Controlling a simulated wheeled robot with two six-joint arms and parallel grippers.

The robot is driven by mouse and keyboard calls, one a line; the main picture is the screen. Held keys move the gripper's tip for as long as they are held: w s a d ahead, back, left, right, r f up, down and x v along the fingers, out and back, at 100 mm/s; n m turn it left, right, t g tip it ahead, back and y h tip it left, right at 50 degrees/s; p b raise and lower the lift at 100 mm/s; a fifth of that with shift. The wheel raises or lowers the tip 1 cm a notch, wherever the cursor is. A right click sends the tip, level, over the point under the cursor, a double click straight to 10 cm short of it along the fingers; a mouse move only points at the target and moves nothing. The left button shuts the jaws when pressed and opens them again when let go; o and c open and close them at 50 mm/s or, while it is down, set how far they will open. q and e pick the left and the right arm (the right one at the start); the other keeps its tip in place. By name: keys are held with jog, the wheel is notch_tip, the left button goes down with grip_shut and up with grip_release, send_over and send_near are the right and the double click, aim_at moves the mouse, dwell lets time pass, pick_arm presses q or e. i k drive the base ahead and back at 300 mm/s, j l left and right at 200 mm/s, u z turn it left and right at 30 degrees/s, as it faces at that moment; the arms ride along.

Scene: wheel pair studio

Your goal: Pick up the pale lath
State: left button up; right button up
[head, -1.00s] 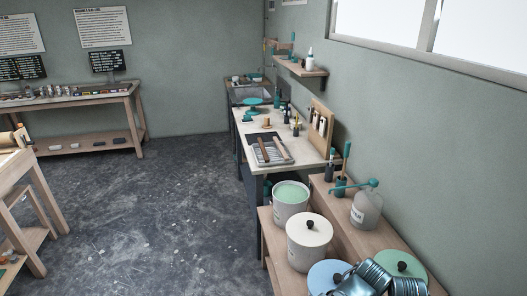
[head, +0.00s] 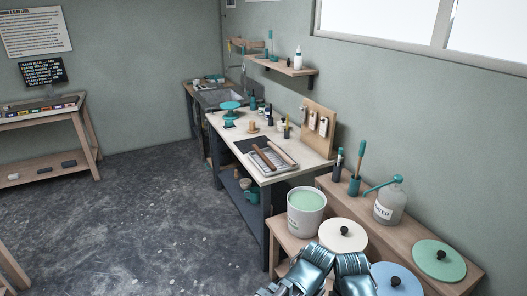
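Two wooden laths lie side by side on the worktop at a pale ribbed tray (head: 272,167). The left lath (head: 263,157) is brown, and the right lath (head: 282,153) is also brownish; at this size I cannot tell which is the pale one. My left gripper (head: 313,264) and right gripper (head: 353,269) appear as blue metallic shapes close together at the bottom, well short of the bench. Their fingertips cannot be made out. Neither touches a lath.
A board with tools (head: 319,128) stands at the worktop's back. The grey floor (head: 130,220) to the left is clear.

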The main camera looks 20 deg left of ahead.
aim_at(272, 146)
jog(key=i+j, duration=0.2)
jog(key=j, duration=0.2)
jog(key=i+j, duration=0.25)
jog(key=j, duration=0.15)
jog(key=i+j, duration=0.2)
jog(key=j, duration=0.2)
jog(key=i+j, duration=0.2)
jog(key=j, duration=0.2)
jog(key=i+j, duration=0.2)
jog(key=i+j+z, duration=0.45)
jog(key=i+j, duration=0.15)
jog(key=i+j+z, duration=0.45)
jog(key=j, duration=0.3)
jog(key=i+j+z, duration=0.25)
jog(key=j, duration=0.2)
